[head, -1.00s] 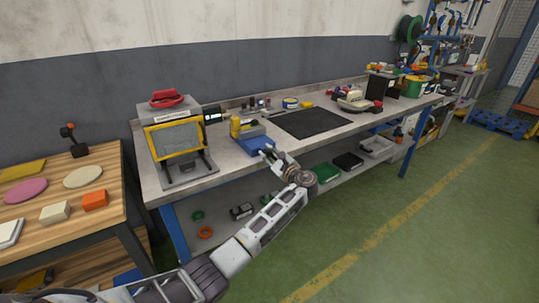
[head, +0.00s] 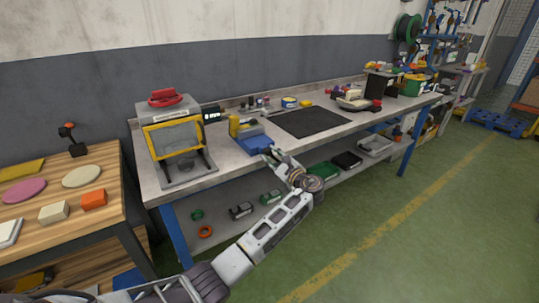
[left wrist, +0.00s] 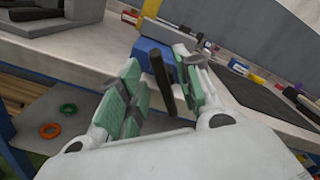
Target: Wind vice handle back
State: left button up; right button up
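The vice is blue (head: 255,144) with a yellow part behind it, at the front edge of the workbench; its blue body also shows in the left wrist view (left wrist: 150,48). Its dark bar handle (left wrist: 162,82) sticks out toward me, tilted. My left gripper (head: 268,154) is at the front of the vice. In the left wrist view its green-padded fingers (left wrist: 160,88) are open, one on each side of the handle, with gaps visible. The handle is too small to make out in the head view. My right gripper is not in view.
A yellow-framed machine (head: 178,139) stands left of the vice on the workbench (head: 222,158). A black mat (head: 310,122) lies to the right. A lower shelf (head: 228,225) holds rings and trays. A wooden table (head: 90,218) is at the left.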

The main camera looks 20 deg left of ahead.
pick_arm(q)
jog(key=v, duration=0.9)
